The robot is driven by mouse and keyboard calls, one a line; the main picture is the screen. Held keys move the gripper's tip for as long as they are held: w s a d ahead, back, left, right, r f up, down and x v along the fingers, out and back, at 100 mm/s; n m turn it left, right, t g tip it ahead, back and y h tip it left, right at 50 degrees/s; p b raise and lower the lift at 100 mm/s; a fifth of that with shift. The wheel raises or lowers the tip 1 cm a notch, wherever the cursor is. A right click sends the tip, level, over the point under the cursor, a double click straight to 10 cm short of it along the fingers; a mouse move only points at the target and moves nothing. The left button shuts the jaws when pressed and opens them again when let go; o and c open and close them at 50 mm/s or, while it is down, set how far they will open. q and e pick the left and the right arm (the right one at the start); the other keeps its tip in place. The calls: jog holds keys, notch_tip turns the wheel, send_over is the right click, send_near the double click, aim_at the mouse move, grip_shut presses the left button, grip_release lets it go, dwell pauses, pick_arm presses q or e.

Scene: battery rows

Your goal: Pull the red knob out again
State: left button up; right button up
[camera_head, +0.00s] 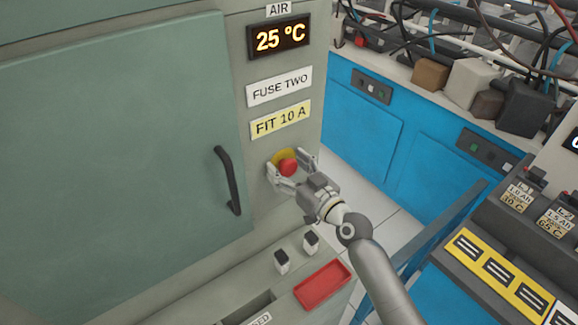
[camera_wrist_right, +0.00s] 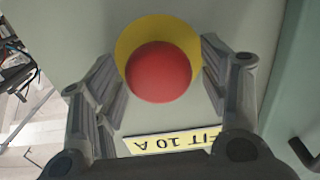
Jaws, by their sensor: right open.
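The red knob (camera_head: 288,168) sits on a yellow round plate (camera_head: 283,157) on the grey cabinet front, below the yellow "FIT 10 A" label. In the right wrist view the red knob (camera_wrist_right: 158,72) fills the space between the fingers, with the yellow plate (camera_wrist_right: 150,30) behind it. My right gripper (camera_head: 290,166) is open, with one finger on each side of the knob. In the right wrist view a gap shows between the left finger and the knob; the right finger is closer to it. My left gripper is not in view.
A black door handle (camera_head: 228,180) stands out left of the knob. Below are a red tray (camera_head: 322,285) and two small dark-topped blocks on a ledge (camera_head: 290,300). A blue cabinet (camera_head: 365,115) and a battery rack (camera_head: 500,275) stand to the right.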

jog(key=c, duration=1.4)
jog(key=shift+s+d+f, duration=0.1)
jog(key=shift+s+d, duration=0.3)
jog(key=shift+s, duration=0.15)
jog(key=shift+c, duration=0.3)
jog(key=shift+s+d, duration=0.2)
jog(key=shift+s, duration=0.05)
jog(key=o, duration=1.2)
jog(key=shift+o, duration=1.3)
jog(key=shift+s, duration=0.1)
